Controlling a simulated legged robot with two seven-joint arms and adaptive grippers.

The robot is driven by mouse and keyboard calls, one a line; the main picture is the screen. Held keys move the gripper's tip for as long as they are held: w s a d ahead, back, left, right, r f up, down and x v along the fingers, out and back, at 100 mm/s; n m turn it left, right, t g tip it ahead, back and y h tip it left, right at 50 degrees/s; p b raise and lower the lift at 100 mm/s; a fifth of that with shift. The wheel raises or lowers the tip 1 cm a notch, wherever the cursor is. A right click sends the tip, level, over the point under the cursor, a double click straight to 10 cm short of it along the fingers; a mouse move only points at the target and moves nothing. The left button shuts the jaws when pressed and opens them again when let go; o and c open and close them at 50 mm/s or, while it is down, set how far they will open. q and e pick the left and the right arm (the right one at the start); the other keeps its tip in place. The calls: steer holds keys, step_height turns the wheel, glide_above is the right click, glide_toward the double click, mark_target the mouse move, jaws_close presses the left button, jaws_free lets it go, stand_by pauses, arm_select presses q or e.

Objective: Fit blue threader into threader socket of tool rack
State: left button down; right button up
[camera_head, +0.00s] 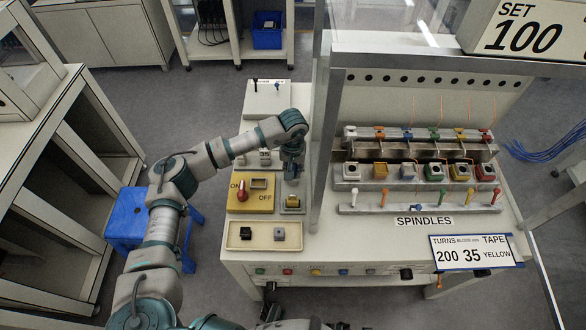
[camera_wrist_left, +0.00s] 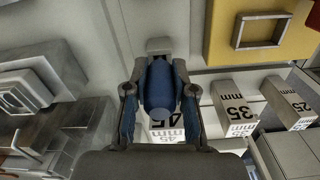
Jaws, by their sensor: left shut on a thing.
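My left gripper (camera_head: 291,172) is over the left part of the workbench, pointing down, just behind the yellow ON/OFF panel. In the left wrist view, my left gripper (camera_wrist_left: 160,112) is shut on the blue threader (camera_wrist_left: 160,88), a rounded dark-blue piece between the two fingers. In the head view the threader is hidden or too small to tell from the gripper. A white box (camera_head: 262,101) at the bench's back left has a small black piece and a small blue piece on top; I cannot tell whether it is the tool rack. No socket can be made out clearly.
The yellow panel (camera_head: 240,204) with a red switch and a beige tray (camera_head: 248,235) lie in front. Blocks marked 35 mm (camera_wrist_left: 234,112) and 25 mm (camera_wrist_left: 290,105) stand near the gripper. A clear-walled frame post (camera_head: 322,150) rises close on the right, beside the spindle racks.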

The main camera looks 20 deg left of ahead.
arm_select(q)
steer(key=shift+f+b, duration=0.5)
steer(key=shift+f, duration=0.2)
steer(key=c, duration=0.9)
jaws_free()
steer(key=shift+o, duration=0.2)
step_height(320, 180, up, 12)
steer(key=shift+f, duration=0.1)
